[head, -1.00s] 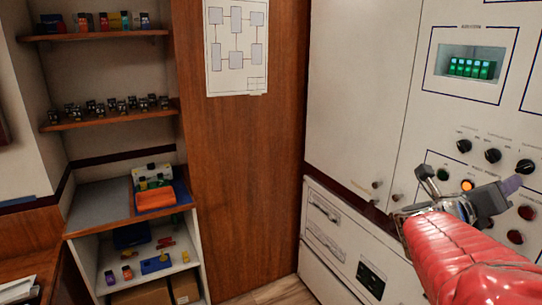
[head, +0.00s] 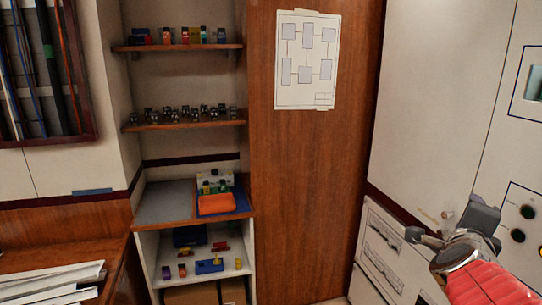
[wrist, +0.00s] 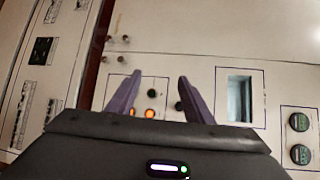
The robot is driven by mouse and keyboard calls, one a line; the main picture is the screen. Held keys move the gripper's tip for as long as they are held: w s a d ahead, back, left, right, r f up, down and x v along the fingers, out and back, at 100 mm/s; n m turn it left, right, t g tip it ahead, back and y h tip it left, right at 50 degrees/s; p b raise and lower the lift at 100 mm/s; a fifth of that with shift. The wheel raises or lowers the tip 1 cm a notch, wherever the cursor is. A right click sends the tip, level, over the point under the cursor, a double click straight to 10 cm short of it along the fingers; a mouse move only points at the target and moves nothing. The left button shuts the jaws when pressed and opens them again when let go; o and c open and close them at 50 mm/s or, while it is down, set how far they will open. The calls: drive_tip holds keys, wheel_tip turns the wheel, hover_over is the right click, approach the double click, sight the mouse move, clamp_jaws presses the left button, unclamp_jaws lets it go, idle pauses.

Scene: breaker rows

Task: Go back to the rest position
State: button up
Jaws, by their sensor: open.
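My gripper (head: 446,222) shows at the lower right of the head view, at the end of my red-sleeved arm, in front of the pale cabinet. In the wrist view my gripper (wrist: 159,78) has its two purple-grey fingers spread apart with nothing between them. Behind the fingers is the control panel (wrist: 220,50), tilted in the picture, with a recessed window (wrist: 240,97) right of the fingers. Whether the fingers touch the panel cannot be told, though they look clear of it.
Shelves (head: 185,123) with several small coloured and dark parts stand at the left. An orange box (head: 216,203) rests on a blue tray. A wooden panel with a diagram sheet (head: 307,60) separates shelves from cabinet. Papers (head: 50,283) lie on a desk at lower left.

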drive_tip(key=a+f+n+y, duration=0.45)
drive_tip(key=a+n, duration=0.35)
drive_tip(key=a, duration=0.4)
drive_tip(key=a+f+n+y, duration=0.3)
drive_tip(key=a+n+y, duration=0.3)
drive_tip(key=a+n, duration=0.4)
drive_tip(key=s+a+f+n+g, duration=0.3)
drive_tip(key=s+a+f+n, duration=0.1)
drive_tip(key=s+n, duration=0.1)
drive_tip(key=s+a+f+n+g, duration=0.3)
drive_tip(key=s+a+f+n, duration=0.1)
drive_tip(key=s, duration=0.4)
drive_tip(key=shift+f+n, duration=0.35)
drive_tip(key=shift+n, duration=0.35)
drive_tip(key=shift+a+y, duration=0.1)
drive_tip(key=shift+y, duration=0.15)
drive_tip(key=shift+c, duration=0.6)
